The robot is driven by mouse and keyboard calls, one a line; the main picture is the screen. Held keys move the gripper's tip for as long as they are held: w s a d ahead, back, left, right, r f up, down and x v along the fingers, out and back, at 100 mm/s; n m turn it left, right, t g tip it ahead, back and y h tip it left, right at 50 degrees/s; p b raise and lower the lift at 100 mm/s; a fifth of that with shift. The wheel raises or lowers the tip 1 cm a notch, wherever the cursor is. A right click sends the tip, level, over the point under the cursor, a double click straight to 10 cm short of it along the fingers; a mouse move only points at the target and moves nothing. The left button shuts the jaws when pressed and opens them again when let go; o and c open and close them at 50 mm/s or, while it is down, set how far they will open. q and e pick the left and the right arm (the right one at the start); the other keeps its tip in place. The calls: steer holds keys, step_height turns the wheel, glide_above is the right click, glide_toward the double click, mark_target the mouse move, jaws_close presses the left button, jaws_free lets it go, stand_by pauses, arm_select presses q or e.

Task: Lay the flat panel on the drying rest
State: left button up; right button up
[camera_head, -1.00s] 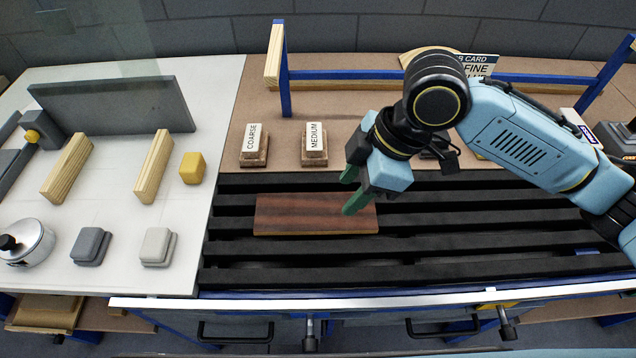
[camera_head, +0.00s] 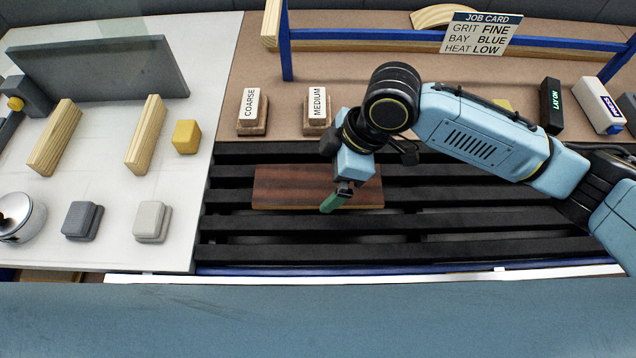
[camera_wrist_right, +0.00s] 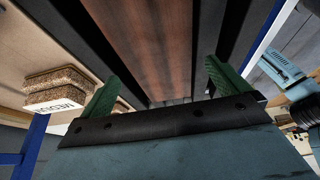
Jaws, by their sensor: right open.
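The flat panel (camera_head: 290,187), a dark reddish-brown board with a paler edge, lies flat across black slats (camera_head: 480,195) in the head view. My right gripper (camera_head: 337,197) is at the panel's right part, its green fingers pointing down. In the right wrist view, its fingers (camera_wrist_right: 165,90) are open and the panel (camera_wrist_right: 155,45) runs between their lines, not gripped; whether they touch it cannot be told. Two pale wooden bars (camera_head: 145,135) (camera_head: 56,137) stand parallel on the white top at left; no label tells whether they are the drying rest. My left gripper is out of view.
A grey upright plate (camera_head: 100,68) is behind the bars. Labelled COARSE (camera_head: 252,110) and MEDIUM (camera_head: 318,110) blocks stand behind the slats.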

mark_target(318, 186)
steer(key=x, duration=0.2)
steer(key=shift+a+f, duration=0.15)
steer(key=shift+f, duration=0.2)
steer(key=shift+r, duration=0.1)
steer(key=c, duration=1)
